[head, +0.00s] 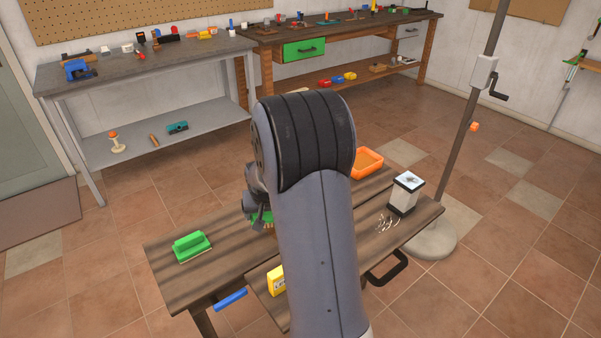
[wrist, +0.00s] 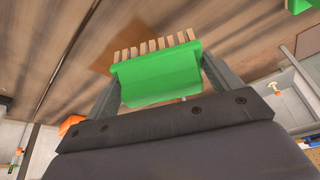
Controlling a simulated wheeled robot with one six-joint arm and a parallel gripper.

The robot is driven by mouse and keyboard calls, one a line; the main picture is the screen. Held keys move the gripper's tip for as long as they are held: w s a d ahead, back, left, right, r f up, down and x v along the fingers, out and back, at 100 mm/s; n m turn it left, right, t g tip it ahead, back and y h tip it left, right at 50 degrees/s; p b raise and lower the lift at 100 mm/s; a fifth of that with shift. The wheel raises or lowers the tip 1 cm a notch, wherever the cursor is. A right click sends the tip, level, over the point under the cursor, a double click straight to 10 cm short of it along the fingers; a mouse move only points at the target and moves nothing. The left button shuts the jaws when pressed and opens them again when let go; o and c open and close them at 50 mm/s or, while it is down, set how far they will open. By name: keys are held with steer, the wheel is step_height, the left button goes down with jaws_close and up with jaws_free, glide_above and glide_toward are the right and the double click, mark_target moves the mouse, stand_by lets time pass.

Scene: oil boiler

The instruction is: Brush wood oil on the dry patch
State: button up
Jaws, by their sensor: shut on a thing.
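My gripper (wrist: 160,85) is shut on a green brush (wrist: 158,76) with a row of pale bristles. The bristles point away from the wrist, toward the wooden tabletop (wrist: 215,22). A warmer brown patch (wrist: 104,60) on the wood lies beside and partly behind the bristles; I cannot tell whether they touch it. In the head view my arm hides most of my gripper (head: 257,210), and a bit of the green brush (head: 263,217) shows low over the table. The patch is not visible there. I cannot make out any oil.
On the table, a green block-like thing (head: 192,246) lies left, a yellow box (head: 276,280) in front, an orange bin (head: 367,163) at the back. A white-and-black container (head: 405,192) stands right, near pale scattered bits (head: 388,224). A pole (head: 468,130) rises beyond the right end.

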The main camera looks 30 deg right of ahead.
steer(key=shift+r+p, duration=0.75)
steer(key=shift+r, duration=0.75)
